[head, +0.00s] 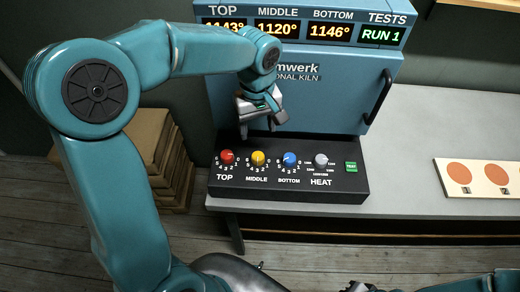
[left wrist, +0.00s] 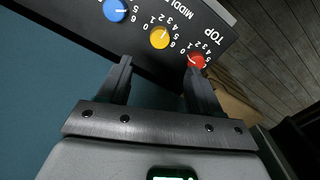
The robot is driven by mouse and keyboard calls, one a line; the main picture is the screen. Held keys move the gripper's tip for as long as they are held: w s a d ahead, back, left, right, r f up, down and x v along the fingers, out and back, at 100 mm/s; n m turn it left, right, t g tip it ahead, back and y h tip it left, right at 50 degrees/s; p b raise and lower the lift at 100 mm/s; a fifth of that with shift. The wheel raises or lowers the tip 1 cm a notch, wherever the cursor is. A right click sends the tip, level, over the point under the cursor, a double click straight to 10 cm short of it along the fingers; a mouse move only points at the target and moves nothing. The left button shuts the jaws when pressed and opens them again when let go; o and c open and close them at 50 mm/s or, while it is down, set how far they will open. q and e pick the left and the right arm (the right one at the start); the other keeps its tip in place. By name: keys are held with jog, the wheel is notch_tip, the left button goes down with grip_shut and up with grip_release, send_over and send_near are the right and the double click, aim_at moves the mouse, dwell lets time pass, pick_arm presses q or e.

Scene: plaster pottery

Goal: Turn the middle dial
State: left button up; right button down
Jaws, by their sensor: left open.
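The middle dial (head: 258,158) is a yellow knob on the black control panel (head: 340,184) in front of the blue kiln. It stands between the red top dial (head: 227,157) and the blue bottom dial (head: 290,159). My left gripper (head: 258,128) is open and empty, above and behind the panel's dial row. In the left wrist view the yellow dial (left wrist: 160,38) lies just beyond the gap between my open fingers (left wrist: 158,66), apart from them. My right gripper (head: 362,286) shows only partly at the bottom edge, so its jaws cannot be made out.
A grey heat dial (head: 321,160) and green test button (head: 351,167) sit further right on the panel. The kiln display (head: 300,27) reads 1143, 1120 and 1146, RUN 1. A board with orange discs (head: 480,178) lies on the grey table (head: 420,130). Brown boxes (head: 150,150) stand left.

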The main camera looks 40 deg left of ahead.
aim_at(258, 156)
pick_arm(q)
notch_tip(258, 156, down, 11)
jog(key=shift+a+f+p, duration=0.1)
jog(key=shift+p, duration=0.25)
jog(key=shift+f, duration=0.15)
jog(key=c, duration=1)
